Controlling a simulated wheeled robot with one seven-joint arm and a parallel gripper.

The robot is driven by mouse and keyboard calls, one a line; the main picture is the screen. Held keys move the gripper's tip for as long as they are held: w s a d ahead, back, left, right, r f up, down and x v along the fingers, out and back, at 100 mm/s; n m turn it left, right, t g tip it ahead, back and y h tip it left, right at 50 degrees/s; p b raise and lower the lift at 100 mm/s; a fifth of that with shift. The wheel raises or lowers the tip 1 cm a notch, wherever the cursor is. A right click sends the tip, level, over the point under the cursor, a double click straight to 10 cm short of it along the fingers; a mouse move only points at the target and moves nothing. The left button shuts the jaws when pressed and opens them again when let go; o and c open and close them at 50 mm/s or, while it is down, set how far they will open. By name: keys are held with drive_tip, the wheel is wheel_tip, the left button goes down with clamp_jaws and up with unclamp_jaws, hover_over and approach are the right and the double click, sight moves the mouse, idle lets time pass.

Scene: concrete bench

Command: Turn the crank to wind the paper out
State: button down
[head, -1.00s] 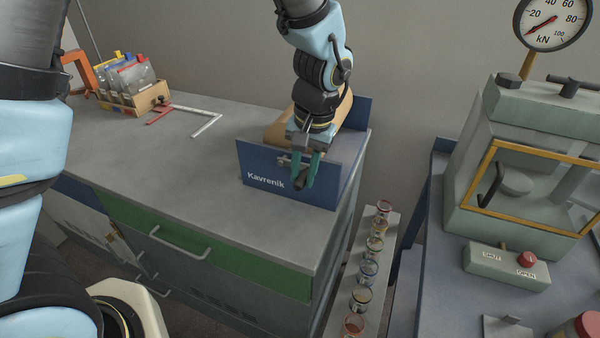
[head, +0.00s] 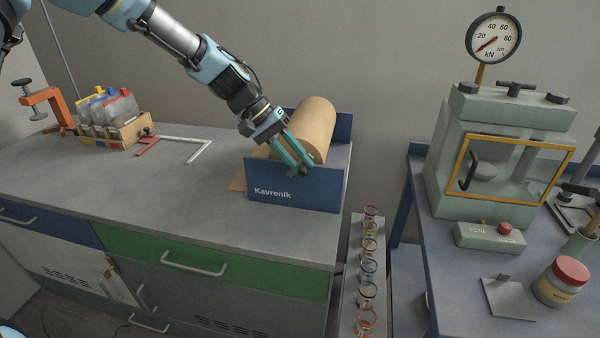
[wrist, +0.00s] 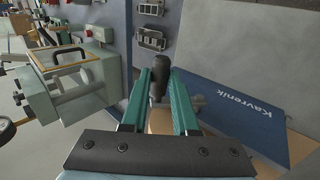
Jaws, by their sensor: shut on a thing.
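A blue dispenser box (head: 325,194) marked "Kavrenik" stands at the right end of the grey bench. A brown paper roll (head: 312,122) lies in it, and a flat edge of paper (head: 238,183) shows past its left side. My gripper (head: 302,170) reaches down from the upper left to the box's front. Its teal fingers are shut on the black crank handle (wrist: 158,76), seen between them in the wrist view. In the head view the fingers hide most of the crank.
A press with a gauge (head: 495,140) stands on the right bench, with a control box (head: 489,235) before it. Several small jars (head: 368,270) line a narrow ledge between the benches.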

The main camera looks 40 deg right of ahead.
drive_tip(key=w+a+f+g+h+b, duration=0.2)
drive_tip(key=w+a+g+h+b, duration=0.2)
drive_tip(key=w+g+h+b, duration=0.3)
drive_tip(key=shift+a+f+g+h+b, duration=0.25)
drive_tip(key=shift+g+h+b, duration=0.45)
drive_tip(key=shift+g+b, duration=2.4)
drive_tip(key=shift+w, duration=0.1)
drive_tip(key=c, duration=0.7)
unclamp_jaws()
drive_tip(key=shift+b+v, duration=1.3)
drive_tip(key=shift+v, duration=2.5)
drive_tip(key=shift+a+r, duration=0.1)
